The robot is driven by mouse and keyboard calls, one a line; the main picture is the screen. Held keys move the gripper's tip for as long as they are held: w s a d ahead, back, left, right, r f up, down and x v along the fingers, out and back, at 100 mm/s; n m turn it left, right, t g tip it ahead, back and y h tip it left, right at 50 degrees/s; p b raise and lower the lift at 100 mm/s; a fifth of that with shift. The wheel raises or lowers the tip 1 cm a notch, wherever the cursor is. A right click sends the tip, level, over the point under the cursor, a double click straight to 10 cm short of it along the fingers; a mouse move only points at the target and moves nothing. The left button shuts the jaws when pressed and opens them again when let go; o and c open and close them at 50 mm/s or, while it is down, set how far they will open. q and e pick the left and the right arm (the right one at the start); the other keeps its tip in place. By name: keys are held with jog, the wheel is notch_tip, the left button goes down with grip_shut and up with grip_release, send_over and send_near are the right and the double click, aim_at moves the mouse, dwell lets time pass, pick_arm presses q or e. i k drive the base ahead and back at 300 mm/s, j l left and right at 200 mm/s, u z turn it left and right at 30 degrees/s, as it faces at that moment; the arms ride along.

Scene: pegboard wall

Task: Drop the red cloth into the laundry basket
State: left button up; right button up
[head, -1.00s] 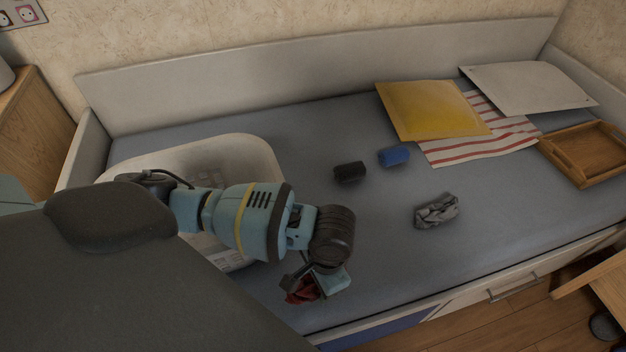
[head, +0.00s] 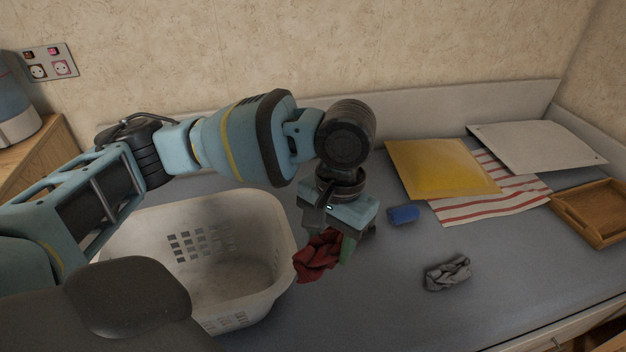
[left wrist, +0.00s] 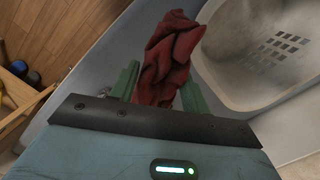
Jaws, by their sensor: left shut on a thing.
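The red cloth (head: 318,256) is crumpled and hangs from my left gripper (head: 337,238), which is shut on it. In the left wrist view the cloth (left wrist: 168,60) sits between the green fingers of the left gripper (left wrist: 160,92). The cloth is raised, just right of the basket's right rim in the head view. The basket (left wrist: 222,80) is at the upper right in the left wrist view. My right gripper is not in view.
The front middle of the bed is clear.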

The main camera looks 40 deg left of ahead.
aim_at(205, 299)
jog(key=k+u, duration=0.15)
jog(key=u, duration=1.6)
